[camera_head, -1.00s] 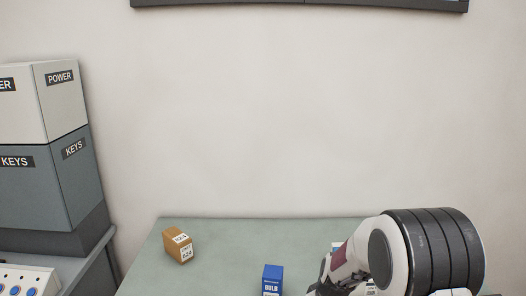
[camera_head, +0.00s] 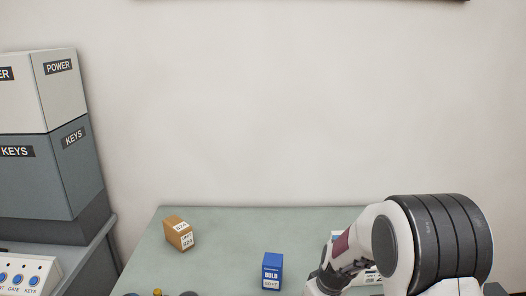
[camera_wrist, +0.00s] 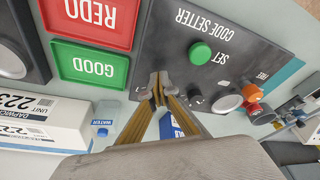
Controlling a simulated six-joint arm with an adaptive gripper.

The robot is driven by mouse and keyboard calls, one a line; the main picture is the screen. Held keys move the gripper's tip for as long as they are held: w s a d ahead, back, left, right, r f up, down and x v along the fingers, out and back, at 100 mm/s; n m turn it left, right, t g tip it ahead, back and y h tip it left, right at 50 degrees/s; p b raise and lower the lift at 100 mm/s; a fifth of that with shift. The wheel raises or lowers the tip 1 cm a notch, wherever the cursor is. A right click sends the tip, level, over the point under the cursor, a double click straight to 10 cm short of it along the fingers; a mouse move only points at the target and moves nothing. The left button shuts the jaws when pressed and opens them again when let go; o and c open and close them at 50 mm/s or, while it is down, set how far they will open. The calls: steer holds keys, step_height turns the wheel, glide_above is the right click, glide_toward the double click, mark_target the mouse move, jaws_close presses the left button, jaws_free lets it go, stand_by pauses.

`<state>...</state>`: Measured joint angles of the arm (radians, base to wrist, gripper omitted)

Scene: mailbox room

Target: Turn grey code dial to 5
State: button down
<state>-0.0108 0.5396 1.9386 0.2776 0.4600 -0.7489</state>
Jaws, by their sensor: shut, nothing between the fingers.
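The dark code setter panel (camera_wrist: 225,50) shows upside down in the wrist view, with its lettering and a green SET button (camera_wrist: 200,52). My gripper (camera_wrist: 158,82) is shut and empty, its fingertips over the panel's edge beside the green GOOD tray. A small dark part with a white mark (camera_wrist: 196,97) lies just right of the fingertips, and a pale round piece (camera_wrist: 228,103) lies farther right. I cannot tell for sure which is the grey code dial, or read its setting; the fingers may hide part of it. In the head view my wrist is at the lower right, fingertips out of sight.
A red REDO tray (camera_wrist: 92,18) and green GOOD tray (camera_wrist: 90,66) lie left of the panel. Orange knobs (camera_wrist: 254,93) are at right. A blue BULB box (camera_head: 272,272) and brown box (camera_head: 179,234) stand on the table. The middle of the table behind is clear.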

steer(key=shift+w+a+v, duration=0.1)
steer(key=shift+w+v, duration=0.1)
steer(key=shift+v, duration=0.65)
steer(key=shift+w+a+v, duration=0.1)
steer(key=shift+w+v, duration=0.05)
steer(key=shift+v, duration=0.7)
steer(key=shift+w+a+v, duration=0.1)
steer(key=shift+w+v, duration=0.1)
steer(key=shift+v, duration=0.65)
steer(key=shift+r, duration=0.1)
steer(key=shift+w+d+r, duration=0.5)
steer(key=shift+w+d, duration=0.15)
steer(key=shift+d, duration=0.1)
steer(key=shift+f, duration=0.15)
steer(key=shift+s+d+x, duration=0.15)
steer(key=shift+s+x, duration=0.05)
steer(key=shift+x, duration=0.85)
steer(key=shift+s+d+x, duration=0.1)
steer(key=shift+s+x, duration=0.15)
steer(key=shift+x, duration=0.8)
steer(key=shift+s+d+x, duration=0.15)
steer(key=shift+s+x, duration=0.05)
steer(key=shift+x, duration=0.85)
steer(key=shift+f, duration=0.25)
